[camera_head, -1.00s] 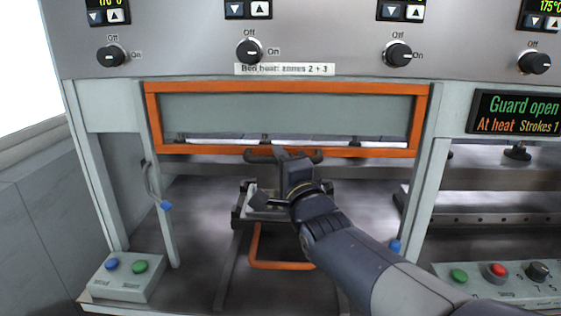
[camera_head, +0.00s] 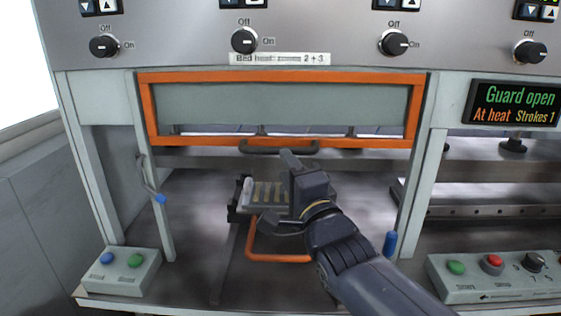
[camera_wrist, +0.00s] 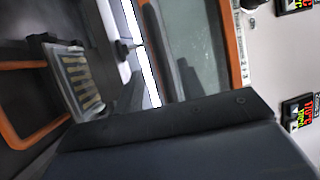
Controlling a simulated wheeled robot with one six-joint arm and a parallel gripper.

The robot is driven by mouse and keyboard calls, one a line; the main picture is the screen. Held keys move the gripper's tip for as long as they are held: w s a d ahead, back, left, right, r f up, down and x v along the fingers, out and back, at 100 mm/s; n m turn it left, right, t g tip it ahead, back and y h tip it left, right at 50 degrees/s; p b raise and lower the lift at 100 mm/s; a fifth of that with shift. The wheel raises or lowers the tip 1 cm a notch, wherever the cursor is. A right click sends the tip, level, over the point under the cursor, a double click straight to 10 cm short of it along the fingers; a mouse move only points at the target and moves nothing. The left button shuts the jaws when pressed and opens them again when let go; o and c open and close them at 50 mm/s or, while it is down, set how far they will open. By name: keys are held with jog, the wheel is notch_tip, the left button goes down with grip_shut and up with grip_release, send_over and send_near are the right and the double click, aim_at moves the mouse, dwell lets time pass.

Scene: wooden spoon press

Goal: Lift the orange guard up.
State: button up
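The orange guard (camera_head: 143,115) is a rectangular frame with a grey clear pane. It stands raised under the control panel, with a gap between it and the press bed. Its dark bar handle (camera_head: 262,150) is on the lower rail. My gripper (camera_head: 291,160) is just below and right of the handle, apparently clear of it and holding nothing visible. Its finger spacing is hidden from this side. In the wrist view the guard (camera_wrist: 236,45) is at the upper right, seen sideways, and a dark finger (camera_wrist: 131,95) shows near the middle.
Uprights stand either side. A button box (camera_head: 125,273) is at left. The display (camera_head: 512,103) reads "Guard open", "At heat", "Strokes 1".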

aim_at(276, 153)
jog(key=v, duration=0.4)
dwell(0.4)
jog(key=p+x, duration=0.1)
jog(key=x, duration=0.9)
jog(key=shift+w+a+r, duration=0.1)
jog(key=shift+w+a, duration=0.05)
jog(key=shift+w, duration=0.25)
jog(key=shift+f, duration=0.2)
